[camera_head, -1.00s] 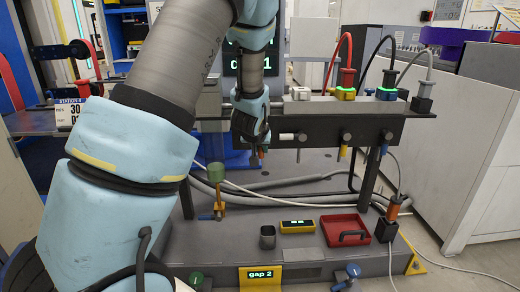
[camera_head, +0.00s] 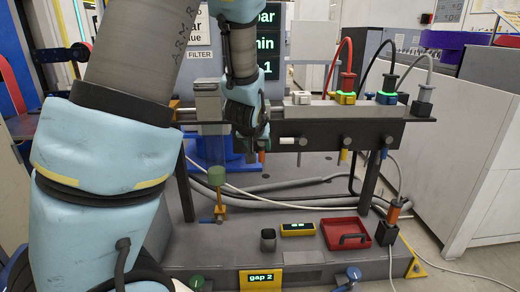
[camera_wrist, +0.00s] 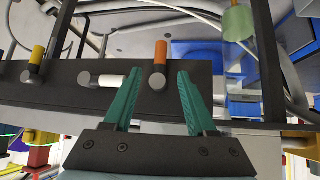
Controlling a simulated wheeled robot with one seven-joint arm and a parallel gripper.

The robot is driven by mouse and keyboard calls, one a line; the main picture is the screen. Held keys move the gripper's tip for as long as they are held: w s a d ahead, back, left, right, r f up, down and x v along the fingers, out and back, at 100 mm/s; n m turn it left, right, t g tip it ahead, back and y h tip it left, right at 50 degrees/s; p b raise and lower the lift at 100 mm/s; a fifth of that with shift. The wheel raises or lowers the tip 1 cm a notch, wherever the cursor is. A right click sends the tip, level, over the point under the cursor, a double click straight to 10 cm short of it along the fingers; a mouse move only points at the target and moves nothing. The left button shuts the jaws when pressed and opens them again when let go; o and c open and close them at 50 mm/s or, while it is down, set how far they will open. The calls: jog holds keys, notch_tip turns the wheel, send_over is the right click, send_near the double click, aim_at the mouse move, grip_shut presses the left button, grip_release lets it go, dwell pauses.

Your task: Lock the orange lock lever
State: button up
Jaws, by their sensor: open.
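The orange lock lever (camera_head: 261,156) hangs down from its pivot on the front of the dark rail. In the wrist view the orange lever (camera_wrist: 161,52) stands between and just beyond the fingertips, pointing up in that picture. My gripper (camera_wrist: 158,74) is open, with one green finger on each side of the lever's pivot, and no grip on it shows. In the head view my gripper (camera_head: 252,148) is at the rail's left part, partly hidden by my own wrist. Whether a finger touches the lever cannot be told.
A white lever (camera_head: 290,141) lies sideways close beside the orange one. A yellow lever (camera_head: 343,154) and a blue lever (camera_head: 383,151) hang farther right. Below stand a green-topped post (camera_head: 217,176), a grey cup (camera_head: 268,240) and a red tray (camera_head: 325,235). Cables run behind the rail.

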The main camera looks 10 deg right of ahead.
jog(key=shift+v, duration=1.75)
jog(key=shift+a, duration=0.1)
jog(key=s+a+f+n+g+y+p, duration=0.1)
jog(key=s+a+n+g+y, duration=0.15)
jog(key=s+a, duration=0.65)
jog(key=s+a+f+n+g+y, duration=0.1)
jog(key=s+a+g, duration=0.4)
jog(key=a, duration=0.8)
notch_tip(320, 180, up, 20)
jog(key=p, duration=2)
jog(key=shift+s+t, duration=0.3)
jog(key=shift+t, duration=0.15)
jog(key=shift+d+f, duration=0.1)
jog(key=shift+f, duration=0.1)
